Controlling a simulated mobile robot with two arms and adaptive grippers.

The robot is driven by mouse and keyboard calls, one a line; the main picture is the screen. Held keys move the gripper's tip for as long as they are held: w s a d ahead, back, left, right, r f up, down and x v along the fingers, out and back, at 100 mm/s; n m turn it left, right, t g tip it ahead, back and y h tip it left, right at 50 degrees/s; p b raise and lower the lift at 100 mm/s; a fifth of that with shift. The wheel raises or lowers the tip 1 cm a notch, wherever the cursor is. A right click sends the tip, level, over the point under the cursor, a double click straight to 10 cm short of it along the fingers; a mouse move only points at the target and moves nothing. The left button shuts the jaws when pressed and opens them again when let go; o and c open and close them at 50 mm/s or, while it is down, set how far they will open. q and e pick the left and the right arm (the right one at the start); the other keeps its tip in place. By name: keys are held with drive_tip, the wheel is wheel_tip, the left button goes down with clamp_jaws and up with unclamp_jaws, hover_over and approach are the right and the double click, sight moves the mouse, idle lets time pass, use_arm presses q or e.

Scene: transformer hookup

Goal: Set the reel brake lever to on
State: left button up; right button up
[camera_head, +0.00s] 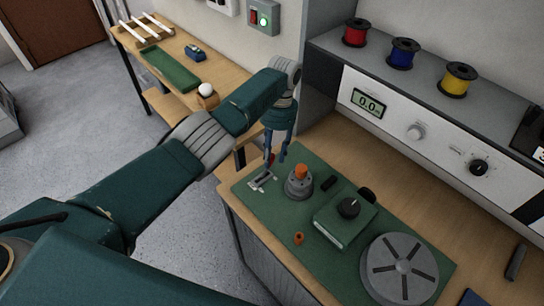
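A small grey slotted plate (262,180), which looks like the brake lever's base, lies at the left end of the green mat (246,189). A small red part (271,157), perhaps the lever's knob, shows just above it by my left gripper's fingers. My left gripper (276,158) points down over this spot. Its two blue fingers show a narrow gap, but I cannot tell whether they touch or hold the red part. The lever's setting cannot be read. A grey slotted reel disc (402,267) lies at the mat's near right. My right gripper is not in view.
On the mat stand a grey round base with an orange top (299,181), a green box with a black knob (345,218) and a small orange piece (298,239). A panel with a display (369,103) and wire spools (403,53) stands behind. A side bench (226,78) is at the back left.

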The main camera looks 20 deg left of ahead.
use_arm(q)
drive_tip(key=v, duration=1)
drive_tip(key=shift+w+r, duration=0.15)
drive_tip(key=shift+r, duration=0.1)
drive_tip(key=shift+f, duration=0.1)
